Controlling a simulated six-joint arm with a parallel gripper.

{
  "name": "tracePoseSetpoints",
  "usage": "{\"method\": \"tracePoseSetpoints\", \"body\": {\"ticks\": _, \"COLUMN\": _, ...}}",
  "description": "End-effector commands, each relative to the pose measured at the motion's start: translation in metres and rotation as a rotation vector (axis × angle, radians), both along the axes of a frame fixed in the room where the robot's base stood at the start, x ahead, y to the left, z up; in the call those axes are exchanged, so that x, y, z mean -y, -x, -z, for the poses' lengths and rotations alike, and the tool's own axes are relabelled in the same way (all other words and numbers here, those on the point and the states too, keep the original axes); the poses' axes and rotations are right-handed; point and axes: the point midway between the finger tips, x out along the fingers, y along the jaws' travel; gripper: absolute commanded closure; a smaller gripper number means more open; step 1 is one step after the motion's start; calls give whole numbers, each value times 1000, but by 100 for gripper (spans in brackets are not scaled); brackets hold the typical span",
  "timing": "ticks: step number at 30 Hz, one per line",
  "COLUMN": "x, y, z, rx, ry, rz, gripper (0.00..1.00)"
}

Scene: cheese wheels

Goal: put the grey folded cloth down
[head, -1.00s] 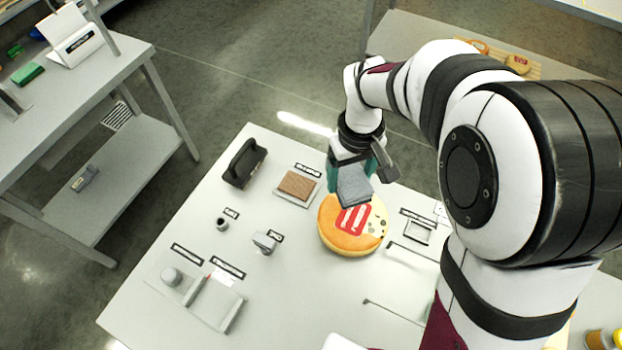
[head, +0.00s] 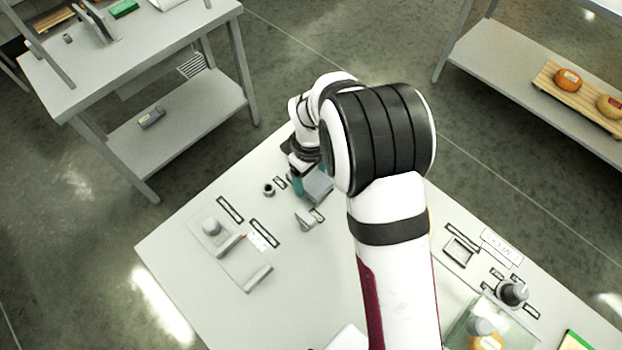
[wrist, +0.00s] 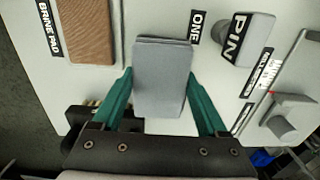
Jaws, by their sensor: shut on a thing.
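The grey folded cloth (head: 318,188) hangs from my gripper (head: 304,180) over the far-left part of the white table. In the wrist view the cloth (wrist: 162,75) sits between the two teal fingers of my gripper (wrist: 163,90), which is shut on it. I cannot tell whether the cloth touches the table.
A brown brine pad (wrist: 92,28) lies left of the cloth, and a grey object labelled PIN (wrist: 246,38) stands to its right. A small dark cup (head: 268,189) and a grey block (head: 305,219) are near the gripper. My arm hides most of the cheese wheel.

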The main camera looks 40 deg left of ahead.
Motion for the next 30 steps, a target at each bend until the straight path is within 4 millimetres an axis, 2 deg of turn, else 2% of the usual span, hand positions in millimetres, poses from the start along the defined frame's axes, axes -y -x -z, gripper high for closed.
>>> {"method": "tracePoseSetpoints", "body": {"ticks": 3, "x": 0, "y": 0, "z": 15, "rx": 0, "ry": 0, "rz": 0, "gripper": 94}}
{"method": "tracePoseSetpoints", "body": {"ticks": 13, "x": 0, "y": -1, "z": 18, "rx": 1, "ry": -1, "rz": 1, "gripper": 94}}
{"method": "tracePoseSetpoints", "body": {"ticks": 14, "x": 0, "y": -1, "z": 18, "rx": 1, "ry": -1, "rz": 1, "gripper": 19}}
{"method": "tracePoseSetpoints", "body": {"ticks": 15, "x": 0, "y": -1, "z": 18, "rx": 1, "ry": -1, "rz": 1, "gripper": 11}}
{"method": "tracePoseSetpoints", "body": {"ticks": 25, "x": 0, "y": -1, "z": 13, "rx": 2, "ry": -2, "rz": 1, "gripper": 11}}
{"method": "tracePoseSetpoints", "body": {"ticks": 28, "x": -1, "y": -1, "z": -7, "rx": 3, "ry": -5, "rz": 1, "gripper": 11}}
{"method": "tracePoseSetpoints", "body": {"ticks": 30, "x": -1, "y": -2, "z": -28, "rx": 4, "ry": -6, "rz": 1, "gripper": 11}}
